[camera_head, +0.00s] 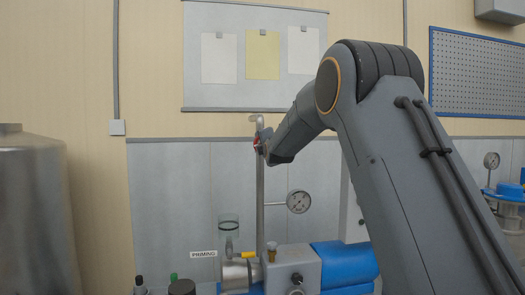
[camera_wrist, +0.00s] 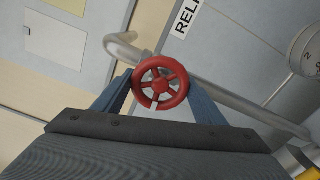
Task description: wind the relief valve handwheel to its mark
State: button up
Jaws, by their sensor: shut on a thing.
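The relief valve handwheel (camera_wrist: 160,80) is a small red spoked wheel, seen nearly face-on in the wrist view. A pale tick (camera_wrist: 153,105) shows at the lower rim; I cannot make out a separate fixed mark. The blue fingers of my gripper (camera_wrist: 161,88) stand on either side of the wheel and are shut on its rim. In the head view, a bit of the red handwheel (camera_head: 257,140) shows at the upper part of a vertical grey pipe (camera_head: 260,195). My wrist meets it from the right and hides most of it.
A label starting "RELI" (camera_wrist: 187,20) is on the panel, partly cut off. A pressure gauge (camera_head: 299,201) and a clear priming cup (camera_head: 229,232) stand below, by the blue pump (camera_head: 342,262). A steel tank (camera_head: 35,215) is at left. My arm fills the right.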

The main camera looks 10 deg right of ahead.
jog(key=n+b, duration=0.2)
jog(key=n, duration=0.4)
jog(key=shift+f, duration=0.1)
jog(key=shift+n, duration=0.4)
jog(key=o, duration=1.1)
jog(key=shift+s+b, duration=0.1)
jog(key=shift+b, duration=0.2)
jog(key=shift+s+b, duration=0.6)
jog(key=shift+s, duration=3.25)
